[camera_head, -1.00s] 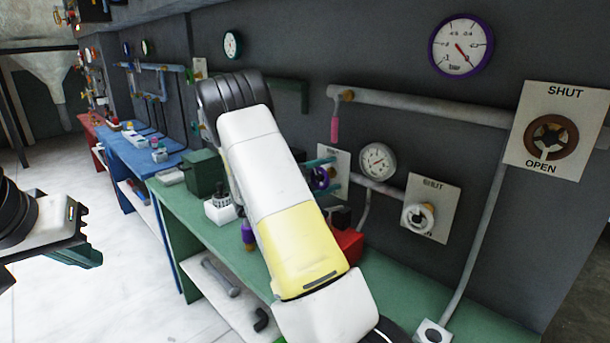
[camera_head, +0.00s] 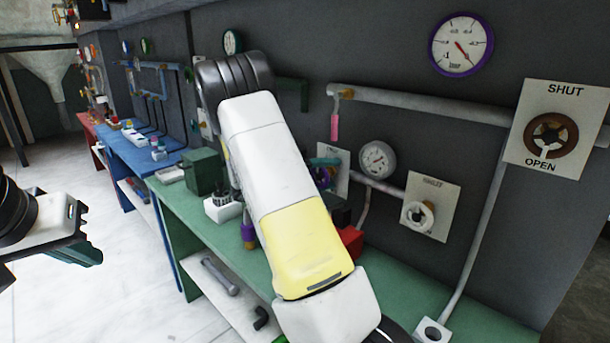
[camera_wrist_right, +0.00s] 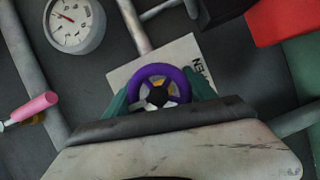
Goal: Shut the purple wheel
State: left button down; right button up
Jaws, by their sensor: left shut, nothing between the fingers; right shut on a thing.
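The purple wheel (camera_wrist_right: 158,71) is a ring with a yellow mark on its hub, in front of a pale plate with dark letters (camera_wrist_right: 180,52). The teal fingers of my right gripper (camera_wrist_right: 160,96) sit on either side of the wheel, shut on it. Its lower part is hidden behind the gripper body. In the head view the wheel (camera_head: 323,180) shows only partly, beside a teal finger of my right gripper (camera_head: 325,163). My left gripper (camera_head: 85,251) is shut and empty at the left edge, over the floor, well away from the wheel.
A white-grey gauge (camera_head: 377,159) and a pale wheel (camera_head: 417,216) on a plate are to the right. A red box (camera_head: 350,241) stands close below the purple wheel. A green box (camera_head: 204,172) stands on the green bench (camera_head: 178,204). A pink-handled lever (camera_head: 334,127) hangs above.

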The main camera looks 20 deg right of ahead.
aim_at(315, 176)
jog(key=shift+a, duration=0.1)
jog(key=o, duration=1.4)
jog(key=a, duration=0.7)
jog(key=shift+a+r, duration=0.3)
jog(key=shift+a, duration=0.1)
